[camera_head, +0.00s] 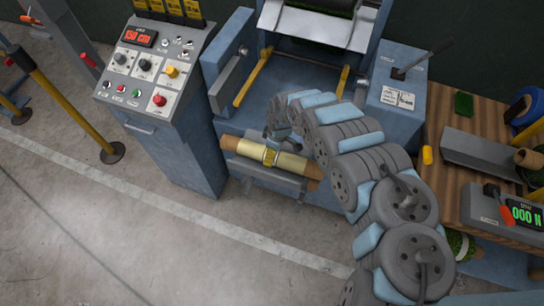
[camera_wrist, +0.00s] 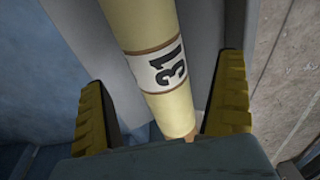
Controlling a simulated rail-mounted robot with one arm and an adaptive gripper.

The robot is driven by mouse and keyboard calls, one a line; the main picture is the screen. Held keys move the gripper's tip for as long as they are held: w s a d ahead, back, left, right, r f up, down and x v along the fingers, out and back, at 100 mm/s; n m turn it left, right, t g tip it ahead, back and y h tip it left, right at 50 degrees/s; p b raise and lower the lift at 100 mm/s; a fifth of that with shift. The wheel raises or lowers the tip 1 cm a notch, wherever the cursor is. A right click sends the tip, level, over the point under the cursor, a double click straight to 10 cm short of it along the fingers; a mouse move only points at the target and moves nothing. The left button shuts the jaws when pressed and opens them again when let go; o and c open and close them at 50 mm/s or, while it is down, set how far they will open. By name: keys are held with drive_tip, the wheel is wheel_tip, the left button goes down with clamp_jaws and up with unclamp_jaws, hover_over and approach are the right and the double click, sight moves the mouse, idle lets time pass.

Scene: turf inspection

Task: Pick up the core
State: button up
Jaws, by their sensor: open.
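The core is a cream tube (camera_wrist: 145,45) with a white band marked 31 and brown edge stripes in the wrist view. In the head view the core (camera_head: 292,165) lies level across a grey holder (camera_head: 275,183) on the front of the blue machine, its brown ends sticking out. My gripper (camera_head: 270,157) is over the middle of the core from above. In the wrist view my gripper (camera_wrist: 165,110) is open, with its yellow ridged fingers on either side of the tube. Gaps show between tube and fingers. The fingertips' depth around the core is hard to tell.
A control panel (camera_head: 150,65) with a red 150 cm display stands left of the blue machine (camera_head: 225,70). A wooden bench (camera_head: 450,195) with a force gauge (camera_head: 515,212) stands at the right. Yellow-black posts (camera_head: 60,95) stand at far left. The front floor is clear.

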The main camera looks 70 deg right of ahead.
drive_tip(key=shift+w+d+f+b, duration=0.1)
drive_tip(key=shift+w+f+b, duration=0.05)
drive_tip(key=shift+f, duration=0.55)
drive_tip(key=shift+w+d+f+b, duration=0.1)
drive_tip(key=shift+f+b, duration=0.05)
drive_tip(key=shift+f, duration=0.55)
drive_tip(key=shift+w+d+f+b, duration=0.1)
drive_tip(key=shift+w+f+b, duration=0.05)
drive_tip(key=shift+f, duration=0.55)
drive_tip(key=shift+a+f, duration=0.15)
drive_tip(key=shift+f, duration=0.35)
drive_tip(key=c, duration=1.3)
